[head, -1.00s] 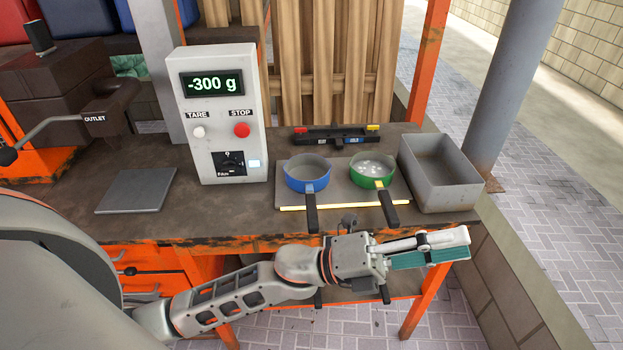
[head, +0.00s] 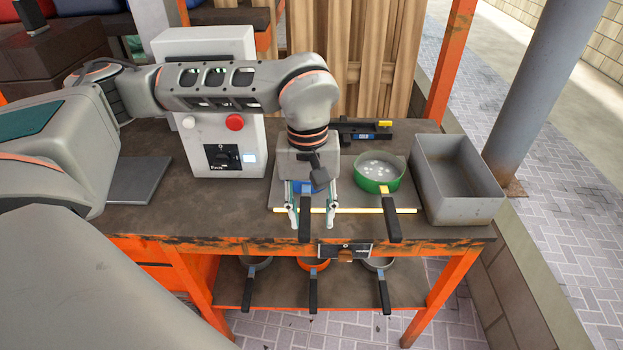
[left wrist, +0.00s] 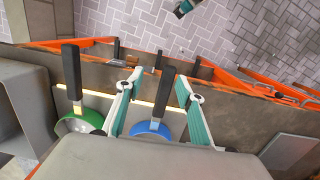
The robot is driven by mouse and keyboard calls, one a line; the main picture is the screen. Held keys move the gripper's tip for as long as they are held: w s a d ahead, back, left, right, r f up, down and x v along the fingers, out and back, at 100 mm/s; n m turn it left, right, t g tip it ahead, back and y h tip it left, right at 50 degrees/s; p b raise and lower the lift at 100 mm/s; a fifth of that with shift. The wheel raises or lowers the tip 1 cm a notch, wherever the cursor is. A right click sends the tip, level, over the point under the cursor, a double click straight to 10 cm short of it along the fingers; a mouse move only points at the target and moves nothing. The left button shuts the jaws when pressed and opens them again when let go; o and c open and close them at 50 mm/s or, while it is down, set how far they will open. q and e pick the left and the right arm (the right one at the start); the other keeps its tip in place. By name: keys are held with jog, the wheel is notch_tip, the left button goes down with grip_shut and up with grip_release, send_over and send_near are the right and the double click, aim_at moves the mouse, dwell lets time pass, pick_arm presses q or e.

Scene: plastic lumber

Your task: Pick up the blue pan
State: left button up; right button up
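The blue pan (head: 308,186) is on the grey plate at the front of the workbench, mostly hidden behind my left gripper in the head view. Its black handle points to the front edge. My left gripper (head: 311,220) is open and points down over the pan, one finger on each side of the handle. In the left wrist view the blue pan (left wrist: 152,130) and its handle show between the open fingers (left wrist: 157,85). I cannot tell whether the fingers touch it. A teal-padded part, seemingly my right gripper (left wrist: 184,8), is cut off at the top of that view.
The green pan (head: 378,176) with pale bits inside stands just right of the blue pan. A grey metal bin (head: 462,185) is at the right end. More pans (head: 315,263) are on the lower shelf.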

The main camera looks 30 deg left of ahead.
aim_at(305, 220)
pick_arm(q)
jog(key=shift+w+a+r+y, duration=0.15)
jog(key=shift+w+a, duration=0.1)
jog(key=shift+a, duration=0.2)
jog(key=shift+w+a+r+y, duration=0.15)
jog(key=shift+w+a, duration=0.05)
jog(key=shift+a, duration=0.25)
jog(key=shift+w+a, duration=0.1)
jog(key=shift+a, duration=0.15)
notch_tip(305, 220, down, 3)
jog(key=shift+a+r, duration=0.1)
jog(key=shift+r, duration=0.1)
jog(key=f, duration=0.5)
jog(key=shift+w+a, duration=0.25)
jog(key=shift+w, duration=0.1)
grip_shut()
